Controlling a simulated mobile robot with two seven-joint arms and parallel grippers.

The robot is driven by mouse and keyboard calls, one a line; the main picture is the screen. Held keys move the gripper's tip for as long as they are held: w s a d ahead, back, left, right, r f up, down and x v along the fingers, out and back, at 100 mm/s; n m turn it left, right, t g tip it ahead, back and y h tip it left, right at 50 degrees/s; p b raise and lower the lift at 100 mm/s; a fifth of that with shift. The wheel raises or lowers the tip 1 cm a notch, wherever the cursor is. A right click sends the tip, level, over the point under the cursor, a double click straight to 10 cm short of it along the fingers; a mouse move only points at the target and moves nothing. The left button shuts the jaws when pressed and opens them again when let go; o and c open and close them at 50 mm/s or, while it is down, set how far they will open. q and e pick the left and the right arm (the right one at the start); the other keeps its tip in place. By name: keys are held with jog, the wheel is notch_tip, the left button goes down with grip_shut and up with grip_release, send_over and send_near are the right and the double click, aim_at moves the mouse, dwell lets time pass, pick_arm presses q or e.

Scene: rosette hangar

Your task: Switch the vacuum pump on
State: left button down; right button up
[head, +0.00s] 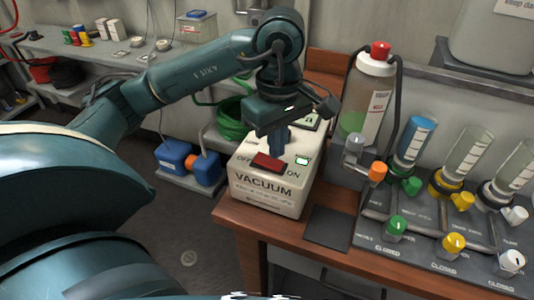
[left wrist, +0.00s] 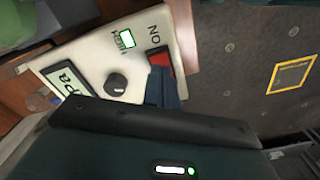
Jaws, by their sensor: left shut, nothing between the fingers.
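The vacuum pump is a cream box marked VACUUM (head: 262,189) at the front left corner of the wooden bench. On its top is a red switch (head: 267,162) between OFF and ON labels. A small green light (head: 302,161) near the ON label is lit. My left gripper (head: 277,150) is shut and empty, pointing down at the switch. In the left wrist view the fingertips (left wrist: 163,82) reach the edge of the red switch (left wrist: 160,58), partly hiding it. I cannot tell whether they press on it. My right gripper is not in view.
A black knob (left wrist: 117,86) and a display (left wrist: 68,80) are on the pump's top. A red-capped bottle (head: 371,90) stands behind it. A valve manifold with tubes (head: 412,138) fills the right of the bench. Blue items (head: 175,157) sit low at left.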

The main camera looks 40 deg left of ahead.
aim_at(276, 164)
pick_arm(q)
notch_tip(276, 164, up, 5)
jog(key=p, duration=0.3)
dwell(0.7)
